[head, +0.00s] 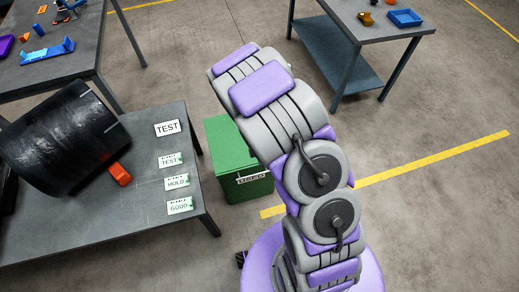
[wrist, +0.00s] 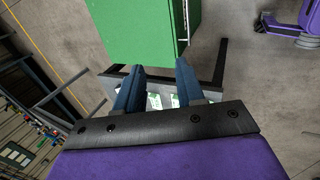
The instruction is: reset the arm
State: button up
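My arm, in purple and grey, rises from its base at the lower middle of the head view and bends up and to the left. Its gripper end is hidden there. In the wrist view my gripper (wrist: 160,72) shows two dark blue fingers spread apart. Nothing is held between them. Through the gap I see part of a dark table and light cards beyond, out of reach of the fingertips as far as I can tell.
A green bin (head: 230,160) stands beside the arm; it also shows in the wrist view (wrist: 140,30). A dark table (head: 120,218) holds a black roll (head: 65,138), an orange block (head: 119,174) and several label cards (head: 179,181). Another bench (head: 340,62) stands behind. Open floor lies right.

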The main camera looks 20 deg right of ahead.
dwell(0.5)
jog(key=s+d+r+m+g+h+b, duration=0.1)
jog(key=s+d+r+m, duration=0.2)
jog(key=r+m, duration=0.35)
jog(key=s+d+r+m+g+h, duration=0.2)
jog(key=s+r+m, duration=0.15)
jog(key=r, duration=0.55)
jog(key=s+a+r+m+g+y, duration=0.1)
jog(key=s+a+r+m, duration=0.1)
jog(key=s+r, duration=0.2)
jog(key=s+a+r+m+g+y+b, duration=0.1)
jog(key=s+r, duration=0.4)
jog(key=s, duration=0.6)
jog(key=s+a+r+m+g+y, duration=0.1)
jog(key=s+a+r+m, duration=0.2)
jog(key=s, duration=0.4)
jog(key=shift+s+r+m+g+b, duration=0.25)
jog(key=shift+r+m+g+b, duration=0.15)
jog(key=shift+r+m, duration=0.55)
